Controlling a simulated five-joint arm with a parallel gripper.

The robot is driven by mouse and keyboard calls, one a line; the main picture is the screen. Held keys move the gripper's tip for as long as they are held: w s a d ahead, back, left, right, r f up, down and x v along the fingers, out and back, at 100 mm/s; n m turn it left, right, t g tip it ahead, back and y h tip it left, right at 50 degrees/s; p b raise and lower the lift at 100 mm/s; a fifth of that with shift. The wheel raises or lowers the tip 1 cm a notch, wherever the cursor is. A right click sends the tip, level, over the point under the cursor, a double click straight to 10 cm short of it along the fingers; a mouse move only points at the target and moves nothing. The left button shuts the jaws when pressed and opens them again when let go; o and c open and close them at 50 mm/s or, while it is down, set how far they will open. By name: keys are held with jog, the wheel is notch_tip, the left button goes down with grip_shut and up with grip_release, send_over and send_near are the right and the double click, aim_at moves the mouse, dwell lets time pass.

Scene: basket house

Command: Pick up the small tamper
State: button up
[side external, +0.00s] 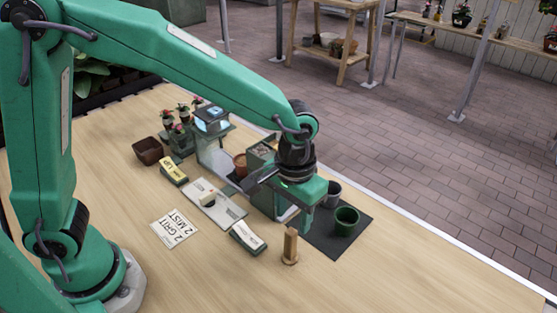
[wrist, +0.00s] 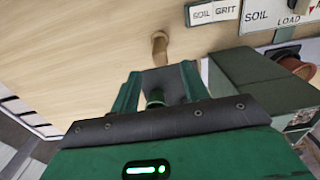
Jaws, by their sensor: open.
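The small tamper (side external: 290,246) is a light wooden piece with an upright handle on a round foot. It stands upright on the bench top, near the front of the cluster of things. It also shows in the wrist view (wrist: 159,48), beyond my fingertips. My gripper (side external: 303,216) is open and points down, above and behind the tamper in the side view, apart from it. In the wrist view the two green fingers of my gripper (wrist: 158,80) are spread with no tamper between them. Part of a green pot (wrist: 155,98) shows in the gap.
A dark mat (side external: 335,240) holds the green pot (side external: 346,220) and a grey pot (side external: 333,190) beside my gripper. A grey-green bin (side external: 262,153) stands close behind. Labelled blocks and a sign card (side external: 174,229) lie left. The bench front right is clear.

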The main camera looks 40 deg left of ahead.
aim_at(291, 233)
jog(key=shift+s+f, duration=0.15)
jog(key=shift+f, duration=3.8)
grip_shut()
jog(key=shift+r, duration=0.15)
jog(key=shift+r, duration=0.5)
notch_tip(291, 233, up, 3)
jog(key=shift+s+d+r, duration=0.1)
jog(key=shift+s, duration=0.05)
jog(key=s+d+r, duration=0.5)
jog(key=s+r, duration=0.1)
jog(key=s, duration=0.4)
jog(key=shift+r, duration=0.25)
